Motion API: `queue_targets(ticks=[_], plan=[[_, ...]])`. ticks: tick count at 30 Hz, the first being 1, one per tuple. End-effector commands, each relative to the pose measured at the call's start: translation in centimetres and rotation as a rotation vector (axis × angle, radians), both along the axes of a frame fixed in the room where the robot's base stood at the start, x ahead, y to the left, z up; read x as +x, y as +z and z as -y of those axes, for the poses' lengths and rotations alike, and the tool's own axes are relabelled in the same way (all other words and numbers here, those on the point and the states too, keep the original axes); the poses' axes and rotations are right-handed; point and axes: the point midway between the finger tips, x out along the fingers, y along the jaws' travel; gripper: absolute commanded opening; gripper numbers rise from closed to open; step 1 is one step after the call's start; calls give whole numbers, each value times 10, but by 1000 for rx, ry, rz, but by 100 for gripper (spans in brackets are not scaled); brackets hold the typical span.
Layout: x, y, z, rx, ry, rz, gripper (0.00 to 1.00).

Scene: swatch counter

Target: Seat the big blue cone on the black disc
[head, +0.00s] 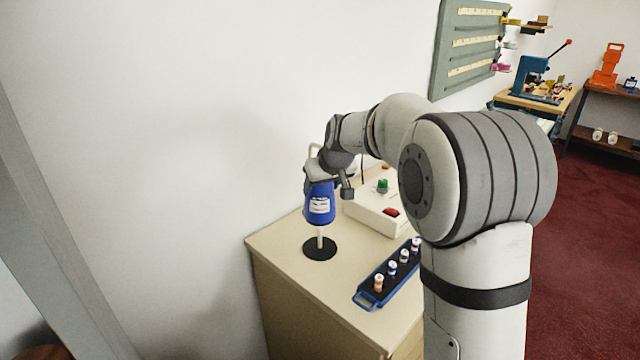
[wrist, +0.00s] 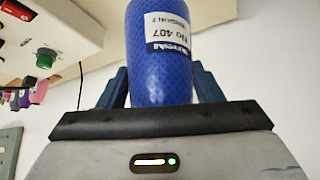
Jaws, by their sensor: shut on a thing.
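The big blue cone (head: 319,204) is a blue thread cone with a white label. It is upright in my gripper, above the black disc (head: 320,250). A thin white post (head: 320,236) rises from the disc, and its top meets or is hidden by the cone's bottom. The cone's lower end is clearly above the disc. In the wrist view, the blue cone (wrist: 158,75) fills the space between the two dark blue fingers of my gripper (wrist: 160,92), which is shut on it. The cone's far end is out of that frame.
A white box (head: 378,212) with a green knob and a red switch stands right of the cone. A blue tray (head: 368,299) with several small spools lies at the front right. The counter (head: 290,262) is bare around the disc, near its left edge and the wall.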

Motion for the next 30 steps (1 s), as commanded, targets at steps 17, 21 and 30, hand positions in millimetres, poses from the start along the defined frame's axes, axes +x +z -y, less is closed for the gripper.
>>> queue_targets(ticks=[17,21,30], plan=[[0,-31,-1,0,1,2,23],[0,-38,-1,0,1,2,23],[0,-53,-2,0,2,1,23]])
